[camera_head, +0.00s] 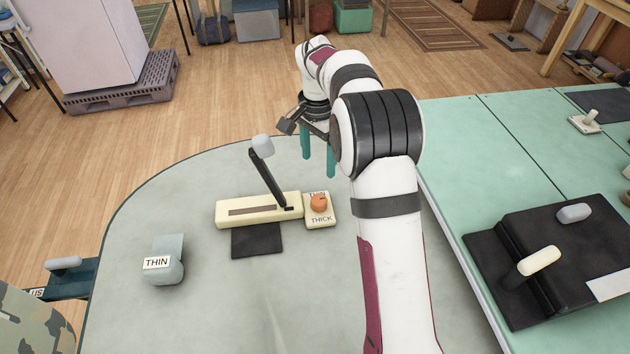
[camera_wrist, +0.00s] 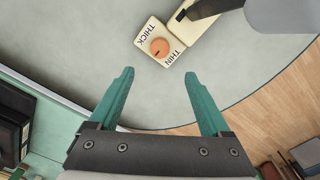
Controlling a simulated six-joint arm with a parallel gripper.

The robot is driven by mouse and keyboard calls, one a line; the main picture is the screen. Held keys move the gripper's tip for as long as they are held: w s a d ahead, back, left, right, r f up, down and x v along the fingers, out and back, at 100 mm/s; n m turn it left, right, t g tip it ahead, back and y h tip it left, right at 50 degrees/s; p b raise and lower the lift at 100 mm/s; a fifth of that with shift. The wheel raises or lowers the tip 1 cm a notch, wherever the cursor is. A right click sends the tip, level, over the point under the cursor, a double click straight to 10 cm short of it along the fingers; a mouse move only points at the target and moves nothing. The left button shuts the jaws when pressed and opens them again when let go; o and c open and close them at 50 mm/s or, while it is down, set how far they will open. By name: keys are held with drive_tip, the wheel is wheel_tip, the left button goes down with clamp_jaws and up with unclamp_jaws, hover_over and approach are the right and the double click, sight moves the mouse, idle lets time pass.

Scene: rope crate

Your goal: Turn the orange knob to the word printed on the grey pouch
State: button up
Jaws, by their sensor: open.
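The orange knob (camera_head: 319,203) sits on a small cream plate (camera_head: 326,222) printed THIN at its far edge and THICK at its near edge. The knob also shows in the wrist view (camera_wrist: 160,47), with a small dark mark on it; I cannot tell which word the mark faces. The grey pouch (camera_head: 170,272) stands at the left of the table with a white label reading THIN. My gripper (camera_head: 318,167) is open and empty, its teal fingers pointing down above and beyond the knob. In the wrist view the knob lies ahead of the open fingertips (camera_wrist: 158,73).
A cream slider box (camera_head: 232,212) with a tilted dark lever (camera_head: 270,175), topped by a grey handle, adjoins the knob plate's left side. A dark pad (camera_head: 257,240) lies in front. Right, a green table (camera_head: 450,130) holds a black lever unit (camera_head: 520,225). The grey table's front is clear.

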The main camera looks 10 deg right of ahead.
sight(319, 199)
drive_tip(key=f, duration=1.3)
drive_tip(key=shift+s+f, duration=0.15)
drive_tip(key=shift+s, duration=0.05)
clamp_jaws()
